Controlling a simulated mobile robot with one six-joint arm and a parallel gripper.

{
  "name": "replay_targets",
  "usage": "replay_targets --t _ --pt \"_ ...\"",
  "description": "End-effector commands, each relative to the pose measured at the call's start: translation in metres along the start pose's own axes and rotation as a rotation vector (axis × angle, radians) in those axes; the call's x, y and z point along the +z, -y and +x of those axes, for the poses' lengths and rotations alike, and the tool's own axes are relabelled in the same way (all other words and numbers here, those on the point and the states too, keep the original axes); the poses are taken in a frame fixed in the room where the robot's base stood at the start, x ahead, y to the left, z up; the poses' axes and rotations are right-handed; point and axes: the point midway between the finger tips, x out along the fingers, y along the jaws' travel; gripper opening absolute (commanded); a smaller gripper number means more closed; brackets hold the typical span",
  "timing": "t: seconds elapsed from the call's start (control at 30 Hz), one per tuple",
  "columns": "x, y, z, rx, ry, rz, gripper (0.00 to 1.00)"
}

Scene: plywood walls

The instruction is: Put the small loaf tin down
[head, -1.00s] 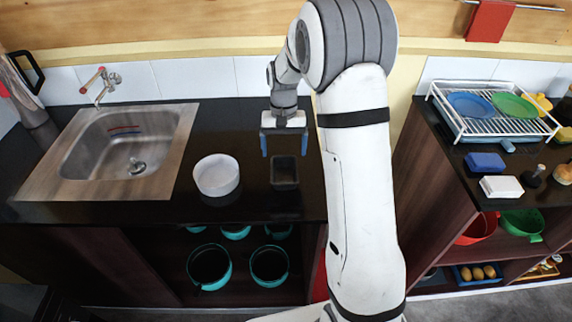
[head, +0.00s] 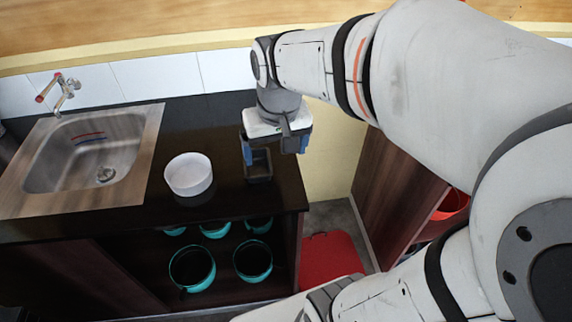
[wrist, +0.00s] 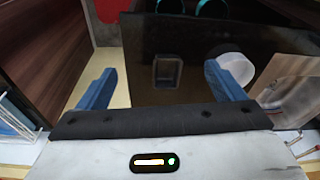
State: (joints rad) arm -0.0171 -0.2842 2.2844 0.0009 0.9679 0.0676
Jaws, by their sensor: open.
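The small loaf tin (head: 258,168) is dark and rectangular and stands upright on the black counter, near its right end. It also shows in the wrist view (wrist: 167,71), standing apart from the blue fingers. My gripper (head: 273,152) is open and empty above the counter, just above and to the right of the tin in the head view. In the wrist view my gripper (wrist: 160,85) has its two blue fingers spread wide, with the tin beyond them. My gripper covers the tin's upper right part in the head view.
A round white bowl (head: 188,174) stands left of the tin, with the sink (head: 85,160) further left. Teal pots (head: 192,267) sit on the shelf below. A red item (head: 328,258) lies in the gap between the counter and the right-hand cabinet (head: 390,190).

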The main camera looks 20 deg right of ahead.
Motion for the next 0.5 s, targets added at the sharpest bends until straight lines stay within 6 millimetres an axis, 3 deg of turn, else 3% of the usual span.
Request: replay_targets --t 0.03,0.2,0.5 --pt "0.018 -0.001 -0.004 0.0 -0.029 -0.012 0.89" --pt "0.058 -0.003 -0.005 0.001 -0.092 -0.042 0.89" --pt "0.075 -0.01 -0.003 0.004 -0.121 -0.056 0.89"
